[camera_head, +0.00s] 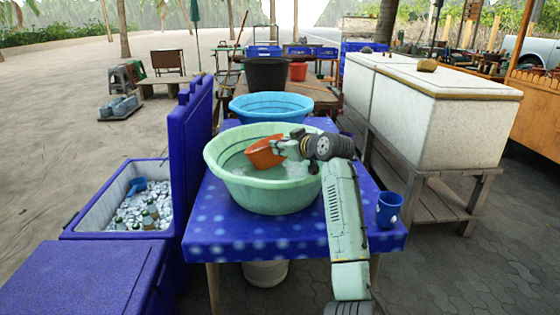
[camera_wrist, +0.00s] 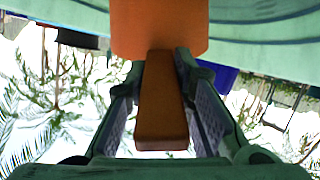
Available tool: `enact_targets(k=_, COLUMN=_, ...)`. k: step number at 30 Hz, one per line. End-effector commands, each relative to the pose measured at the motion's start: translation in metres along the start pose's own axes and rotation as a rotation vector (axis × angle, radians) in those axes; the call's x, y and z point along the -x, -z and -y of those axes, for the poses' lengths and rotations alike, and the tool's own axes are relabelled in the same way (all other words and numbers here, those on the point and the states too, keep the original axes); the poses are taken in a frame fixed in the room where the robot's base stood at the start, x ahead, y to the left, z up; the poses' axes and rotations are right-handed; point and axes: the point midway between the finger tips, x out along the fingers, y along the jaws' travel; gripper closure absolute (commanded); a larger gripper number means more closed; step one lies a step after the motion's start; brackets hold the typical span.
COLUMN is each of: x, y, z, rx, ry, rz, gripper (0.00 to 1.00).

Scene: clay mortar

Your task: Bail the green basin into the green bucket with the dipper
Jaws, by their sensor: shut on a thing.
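The pale green basin (camera_head: 265,197) sits on the blue patterned table and holds clear water. My gripper (camera_head: 284,147) reaches in over the basin's right side and is shut on the handle of the orange dipper (camera_head: 262,155). The dipper is tilted and inside the basin's outline, low near the water; whether it touches the water or holds any is unclear. In the wrist view the orange handle (camera_wrist: 161,105) lies between both fingers. A pale bucket (camera_head: 265,273) stands under the table, partly hidden by the cloth; its colour looks whitish, and no clearly green bucket shows.
A blue basin (camera_head: 270,105) stands directly behind the green one. A blue cup (camera_head: 389,209) is at the table's right corner. An open blue cooler (camera_head: 90,205) with ice and bottles is at left. White chests (camera_head: 450,120) stand right. Black and red buckets are farther back.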

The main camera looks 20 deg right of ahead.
Motion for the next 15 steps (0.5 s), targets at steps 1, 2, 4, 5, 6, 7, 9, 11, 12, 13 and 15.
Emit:
enact_targets(k=1, x=-0.020, y=-0.060, z=0.010, rx=-0.060, ry=0.026, rz=0.034, gripper=1.00)
enact_targets(k=2, x=-0.016, y=-0.048, z=0.007, rx=-0.062, ry=0.025, rz=0.023, gripper=1.00)
enact_targets(k=4, x=-0.011, y=-0.029, z=0.003, rx=-0.066, ry=0.025, rz=0.016, gripper=1.00)
enact_targets(k=5, x=-0.010, y=-0.025, z=0.002, rx=-0.068, ry=0.026, rz=0.012, gripper=1.00)
enact_targets(k=6, x=-0.008, y=-0.019, z=0.000, rx=-0.070, ry=0.026, rz=0.007, gripper=1.00)
enact_targets(k=7, x=-0.006, y=-0.015, z=-0.001, rx=-0.072, ry=0.026, rz=0.003, gripper=1.00)
enact_targets(k=9, x=-0.003, y=-0.004, z=-0.005, rx=-0.076, ry=0.024, rz=-0.009, gripper=1.00)
enact_targets(k=11, x=0.000, y=0.001, z=-0.007, rx=-0.086, ry=0.023, rz=-0.028, gripper=1.00)
enact_targets(k=12, x=0.003, y=0.006, z=-0.009, rx=-0.098, ry=0.022, rz=-0.051, gripper=1.00)
enact_targets(k=13, x=0.005, y=0.011, z=-0.010, rx=-0.105, ry=0.022, rz=-0.067, gripper=1.00)
enact_targets(k=15, x=0.011, y=0.021, z=-0.014, rx=-0.123, ry=0.021, rz=-0.106, gripper=1.00)
